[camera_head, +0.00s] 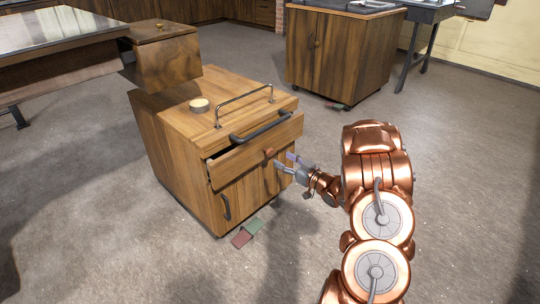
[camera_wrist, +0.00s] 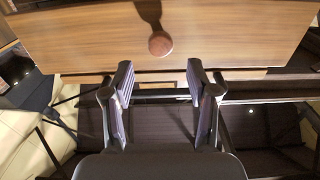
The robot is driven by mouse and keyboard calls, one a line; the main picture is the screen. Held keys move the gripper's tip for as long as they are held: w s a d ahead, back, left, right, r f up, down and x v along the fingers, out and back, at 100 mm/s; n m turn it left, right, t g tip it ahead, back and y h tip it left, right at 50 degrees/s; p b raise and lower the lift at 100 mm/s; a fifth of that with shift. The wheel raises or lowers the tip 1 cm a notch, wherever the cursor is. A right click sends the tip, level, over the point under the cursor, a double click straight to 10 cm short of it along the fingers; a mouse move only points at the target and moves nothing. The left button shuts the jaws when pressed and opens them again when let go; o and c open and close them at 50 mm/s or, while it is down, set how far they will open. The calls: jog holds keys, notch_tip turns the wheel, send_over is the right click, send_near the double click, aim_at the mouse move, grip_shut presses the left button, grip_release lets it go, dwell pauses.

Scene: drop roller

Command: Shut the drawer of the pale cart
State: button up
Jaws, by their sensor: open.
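The pale wooden cart (camera_head: 172,142) stands in the middle of the head view. Its drawer (camera_head: 236,164) is partly pulled out, with a dark gap showing behind the top of its front. A round brown knob (camera_head: 269,152) sits on the drawer front. My gripper (camera_head: 287,163) is open and empty, just in front of the drawer's right part, near the knob. In the wrist view the drawer front (camera_wrist: 230,35) spans the top, and the knob (camera_wrist: 160,44) lies beyond and between the open fingertips (camera_wrist: 160,77), apart from them.
A dark handle (camera_head: 262,128) and a metal rail (camera_head: 243,103) are at the cart's top front. A wooden box (camera_head: 166,55) stands behind, beside a table (camera_head: 55,35) at left. Another wooden cabinet (camera_head: 335,55) is at the back.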

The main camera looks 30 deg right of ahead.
aim_at(271, 153)
jog(key=shift+b+x, duration=1.05)
jog(key=shift+x, duration=2.7)
jog(key=shift+c, duration=0.2)
grip_shut()
